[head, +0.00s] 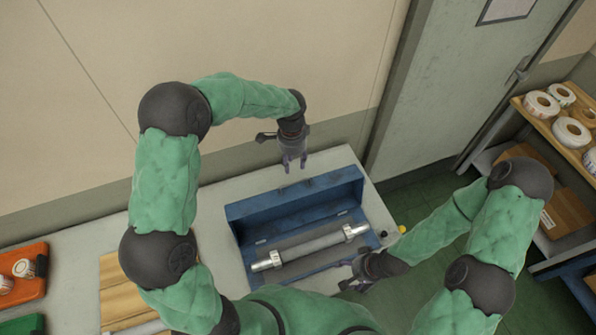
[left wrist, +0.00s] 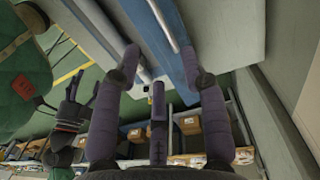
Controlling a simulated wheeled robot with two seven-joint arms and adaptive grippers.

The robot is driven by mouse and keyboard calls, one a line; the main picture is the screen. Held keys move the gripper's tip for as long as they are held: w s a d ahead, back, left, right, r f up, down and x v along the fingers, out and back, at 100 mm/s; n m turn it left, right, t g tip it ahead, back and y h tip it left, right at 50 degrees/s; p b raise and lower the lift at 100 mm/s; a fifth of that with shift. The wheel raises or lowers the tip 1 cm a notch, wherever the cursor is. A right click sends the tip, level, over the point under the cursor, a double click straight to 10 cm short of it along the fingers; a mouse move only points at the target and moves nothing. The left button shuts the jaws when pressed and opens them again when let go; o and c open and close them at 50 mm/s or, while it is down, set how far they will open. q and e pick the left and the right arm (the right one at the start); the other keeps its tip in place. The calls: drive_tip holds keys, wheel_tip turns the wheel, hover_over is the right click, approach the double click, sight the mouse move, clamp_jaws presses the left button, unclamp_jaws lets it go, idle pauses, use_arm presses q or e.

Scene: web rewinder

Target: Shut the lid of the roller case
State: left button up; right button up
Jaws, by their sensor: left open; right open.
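The blue roller case (head: 320,262) lies on a pale table with its lid (head: 292,203) raised along the back edge. A grey roller with bright metal ends (head: 312,244) lies inside it. My left gripper (head: 294,166) is open, fingers pointing down, above and behind the lid's top edge; I see no contact. In the left wrist view, the blue lid (left wrist: 178,55) shows between and beyond the spread fingers (left wrist: 165,80). My right gripper (head: 346,274) is open at the case's front right; whether it touches the case is unclear. It also shows in the left wrist view (left wrist: 72,100).
The table (head: 240,187) has clear space left of the case. An orange tray (head: 30,262) and wooden boards (head: 112,280) lie further left. A wall and a grey door (head: 440,90) stand behind. Shelves with tape rolls (head: 571,133) and cardboard boxes stand at right.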

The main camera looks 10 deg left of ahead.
sight(294, 183)
use_arm(q)
wheel_tip(294, 183, down, 10)
drive_tip(key=shift+s+d+f+p, duration=0.1)
drive_tip(key=shift+s+d+p, duration=0.05)
drive_tip(key=shift+p, duration=0.15)
clamp_jaws()
